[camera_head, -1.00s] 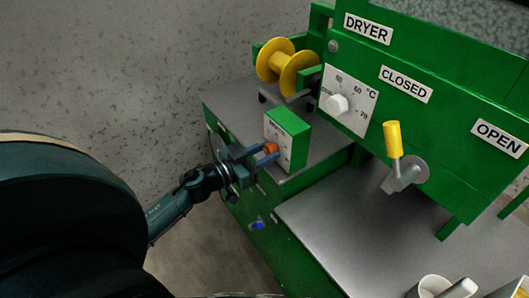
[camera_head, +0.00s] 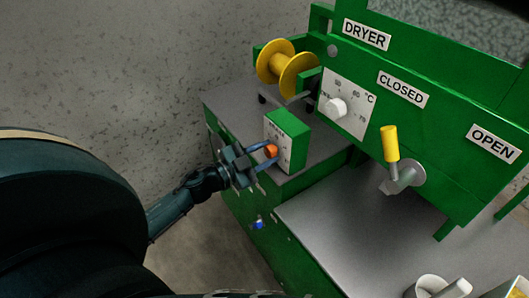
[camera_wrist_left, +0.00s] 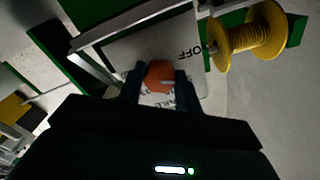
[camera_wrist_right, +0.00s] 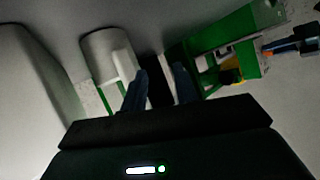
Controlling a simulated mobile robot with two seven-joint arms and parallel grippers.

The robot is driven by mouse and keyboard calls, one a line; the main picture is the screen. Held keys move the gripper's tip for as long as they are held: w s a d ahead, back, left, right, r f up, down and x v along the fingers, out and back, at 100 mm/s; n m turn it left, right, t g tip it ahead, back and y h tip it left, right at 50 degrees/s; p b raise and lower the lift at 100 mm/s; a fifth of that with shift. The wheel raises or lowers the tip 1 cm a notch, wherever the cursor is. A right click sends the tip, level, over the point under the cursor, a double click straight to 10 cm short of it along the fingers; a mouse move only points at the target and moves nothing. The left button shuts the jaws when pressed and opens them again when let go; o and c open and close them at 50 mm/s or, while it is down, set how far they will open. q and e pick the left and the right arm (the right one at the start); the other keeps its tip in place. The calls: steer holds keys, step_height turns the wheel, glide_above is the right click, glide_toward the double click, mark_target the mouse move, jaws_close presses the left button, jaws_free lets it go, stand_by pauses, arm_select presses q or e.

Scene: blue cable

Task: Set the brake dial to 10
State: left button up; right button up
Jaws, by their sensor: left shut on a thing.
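The orange brake dial (camera_head: 271,150) sits on the white face of a small green box (camera_head: 288,125). My left gripper (camera_head: 265,157) is at the dial, a finger on either side of it. In the left wrist view the fingers are shut on the dial (camera_wrist_left: 160,75), which has a pale mark toward the right of the picture. The white plate (camera_wrist_left: 125,52) around it shows "OFF" at the right and partly hidden, inverted lettering below; no number is readable. My right gripper (camera_wrist_right: 161,80) shows only in the right wrist view, fingers apart and nothing visibly between them.
A yellow spool (camera_head: 285,68) stands behind the box. The green dryer panel holds a white temperature knob (camera_head: 336,108) and a yellow-handled crank (camera_head: 390,143). A white cup (camera_head: 430,287) stands at the bottom right. The grey tabletop (camera_head: 350,235) before the panel is clear.

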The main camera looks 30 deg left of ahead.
arm_select(q)
steer(key=shift+m, duration=1)
steer(key=m, duration=0.2)
steer(key=shift+m, duration=0.3)
steer(key=m, duration=0.3)
steer(key=shift+m+b, duration=0.7)
steer(key=shift+m, duration=2)
arm_select(e)
steer(key=shift+s+d+r+t, duration=0.2)
steer(key=shift+d+t, duration=0.1)
steer(key=shift+t, duration=0.2)
arm_select(q)
steer(key=shift+r+b, duration=0.1)
steer(key=shift+b, duration=0.2)
steer(key=o, duration=1)
